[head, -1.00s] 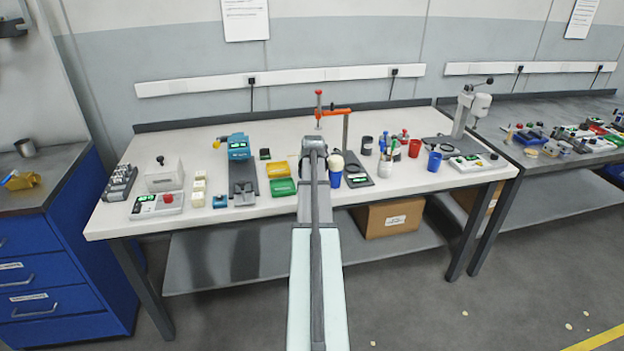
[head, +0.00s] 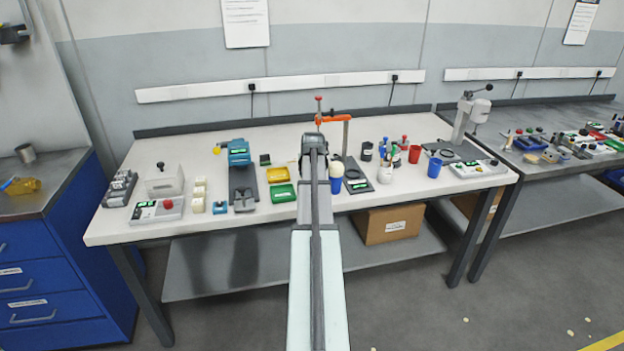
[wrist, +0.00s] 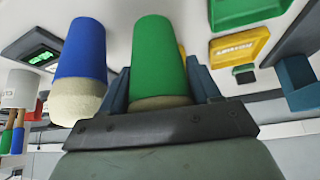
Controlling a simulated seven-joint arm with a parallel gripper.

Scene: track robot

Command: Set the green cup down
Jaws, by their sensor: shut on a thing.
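The green cup (wrist: 158,55) is between the two fingers of my gripper (wrist: 157,78) in the wrist view, which is shut on it. A narrow cream band shows at the cup's end near the gripper palm. In the head view my arm hides the green cup. A blue cup with a cream, rounded top (head: 336,184) stands on the bench just right of my arm. It also shows in the wrist view (wrist: 82,52), close beside the green cup. Whether the green cup touches the bench (head: 235,222) cannot be told.
A yellow tray (head: 278,174) and a green tray (head: 283,193) lie left of my arm. An orange-armed stand (head: 338,118) rises behind. A dark-based device (head: 357,180), a white pen holder (head: 385,174), a red cup (head: 415,154) and another blue cup (head: 434,167) are to the right.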

